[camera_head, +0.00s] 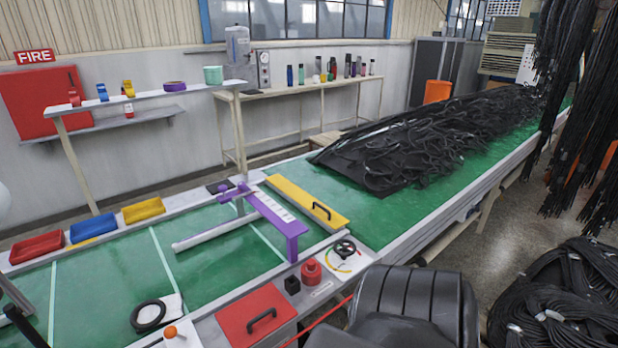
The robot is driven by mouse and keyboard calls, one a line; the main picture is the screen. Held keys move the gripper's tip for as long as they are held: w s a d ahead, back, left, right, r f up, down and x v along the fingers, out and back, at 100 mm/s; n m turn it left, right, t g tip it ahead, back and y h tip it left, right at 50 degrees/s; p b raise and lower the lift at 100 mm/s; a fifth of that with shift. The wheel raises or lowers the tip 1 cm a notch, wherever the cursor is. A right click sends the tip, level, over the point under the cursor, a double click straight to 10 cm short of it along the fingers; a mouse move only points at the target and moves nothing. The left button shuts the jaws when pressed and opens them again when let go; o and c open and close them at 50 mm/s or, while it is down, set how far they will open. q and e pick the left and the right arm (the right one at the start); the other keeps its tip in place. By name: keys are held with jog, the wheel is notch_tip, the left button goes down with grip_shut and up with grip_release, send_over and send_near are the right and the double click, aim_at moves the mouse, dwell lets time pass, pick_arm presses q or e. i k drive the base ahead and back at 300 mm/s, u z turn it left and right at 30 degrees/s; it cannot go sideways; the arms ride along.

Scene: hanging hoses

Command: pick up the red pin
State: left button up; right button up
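I cannot say for sure which thing is the red pin. A short red cylinder with a narrower top (311,271) stands upright on the light front ledge of the green bench, beside a small black block (292,285). A thin red rod (326,321) slants up to the right at the front edge, next to the black seat; its lower end is out of frame. No gripper is plainly visible, and nothing is seen touching either red thing. Grey and black bars (22,318) cut in at the lower left edge; I cannot tell what they are.
A red plate with a black handle (257,314) lies left of the cylinder. A purple bracket (277,222) and a yellow plate (306,201) lie behind. A black chair (414,298) fills the front. Black hoses (436,133) cover the far bench. Green surface (110,290) is partly clear.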

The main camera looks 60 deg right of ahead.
aim_at(311, 264)
jog(key=z, duration=2.3)
jog(key=k, duration=0.4)
jog(key=z, duration=1.05)
jog(key=k, duration=1)
jog(key=z, duration=0.8)
jog(key=i, duration=2.8)
jog(key=u, duration=1.65)
jog(key=i, duration=0.9)
jog(key=u, duration=1)
